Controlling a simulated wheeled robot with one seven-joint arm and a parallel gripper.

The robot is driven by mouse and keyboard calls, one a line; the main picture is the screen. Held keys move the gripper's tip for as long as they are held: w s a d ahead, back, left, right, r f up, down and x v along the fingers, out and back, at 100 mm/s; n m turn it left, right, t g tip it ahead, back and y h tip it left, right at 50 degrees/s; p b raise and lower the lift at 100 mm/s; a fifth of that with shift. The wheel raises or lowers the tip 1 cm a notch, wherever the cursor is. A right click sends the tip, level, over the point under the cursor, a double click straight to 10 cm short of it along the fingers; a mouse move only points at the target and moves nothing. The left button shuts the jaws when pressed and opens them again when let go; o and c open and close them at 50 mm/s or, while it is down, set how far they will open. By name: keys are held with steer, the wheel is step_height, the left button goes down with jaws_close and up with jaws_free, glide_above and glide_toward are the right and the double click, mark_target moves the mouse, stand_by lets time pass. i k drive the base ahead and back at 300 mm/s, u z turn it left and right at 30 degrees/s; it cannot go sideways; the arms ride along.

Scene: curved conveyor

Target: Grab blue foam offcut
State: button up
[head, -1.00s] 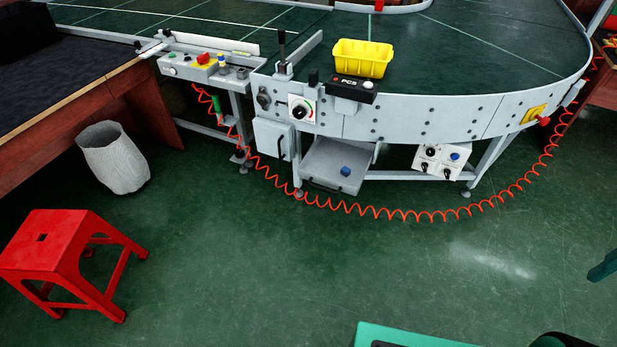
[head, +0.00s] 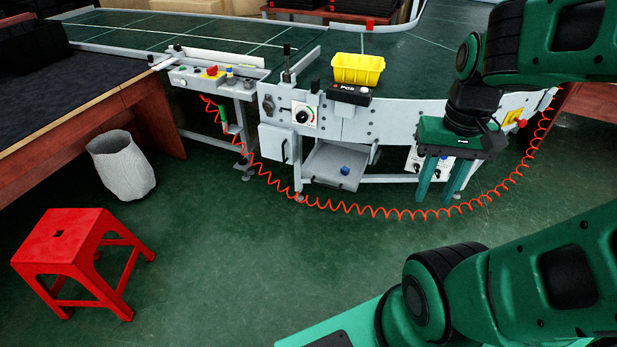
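The blue foam offcut (head: 345,170) is a small blue block. It lies in the open grey drawer or tray (head: 325,177) low under the conveyor's front side. My gripper (head: 440,197) hangs to the right of the tray, pointing down, in front of the conveyor's curved side. Its two green fingers are apart with nothing seen between them. The gripper does not touch the offcut or the tray.
The conveyor (head: 230,130) overhangs the tray, with a yellow bin (head: 357,69) on top. An orange coiled hose (head: 385,213) hangs in front and below. A red stool (head: 75,245) and a grey waste bin (head: 122,165) stand left. The middle floor is clear.

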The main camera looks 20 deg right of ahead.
mark_target(344, 171)
steer(key=u, duration=0.2)
steer(key=i, duration=1)
steer(key=z, duration=0.05)
